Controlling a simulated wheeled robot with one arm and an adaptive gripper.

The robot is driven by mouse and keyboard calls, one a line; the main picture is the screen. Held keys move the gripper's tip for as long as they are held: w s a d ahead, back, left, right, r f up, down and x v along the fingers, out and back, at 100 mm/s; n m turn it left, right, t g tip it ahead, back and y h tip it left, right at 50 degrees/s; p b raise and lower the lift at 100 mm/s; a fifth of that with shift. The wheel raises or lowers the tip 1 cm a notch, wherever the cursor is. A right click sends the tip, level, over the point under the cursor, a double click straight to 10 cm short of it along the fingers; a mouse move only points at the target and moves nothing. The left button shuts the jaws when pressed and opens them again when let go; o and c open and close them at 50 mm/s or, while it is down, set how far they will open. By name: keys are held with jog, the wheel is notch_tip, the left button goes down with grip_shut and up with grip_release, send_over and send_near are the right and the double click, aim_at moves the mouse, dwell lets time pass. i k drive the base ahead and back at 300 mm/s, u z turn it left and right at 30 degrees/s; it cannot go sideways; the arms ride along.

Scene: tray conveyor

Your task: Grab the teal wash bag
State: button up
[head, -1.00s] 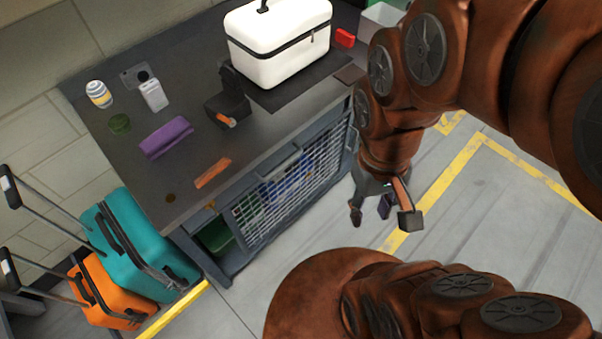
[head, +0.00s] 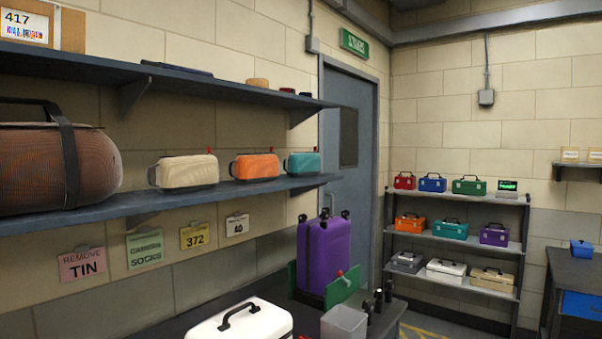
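A teal wash bag (head: 303,163) stands on the lower wall shelf (head: 130,203), close to its right end. It is a small rounded bag with a dark loop at its left and a small red piece on top. An orange bag (head: 256,167) and a cream bag (head: 188,172) of like shape stand to its left on the same shelf. My gripper and arm are not in this view, so I cannot see how the fingers stand.
A striped brown duffel (head: 40,165) fills the shelf's left end. Below are a white case (head: 240,322), a purple suitcase (head: 325,255) and a grey bin (head: 343,323). A rack of coloured toolboxes (head: 458,238) stands at the back right, past a door (head: 348,190).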

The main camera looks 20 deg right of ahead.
aim_at(303, 164)
jog(key=z, duration=1.7)
jog(key=i, duration=5.8)
jog(key=u, duration=3.25)
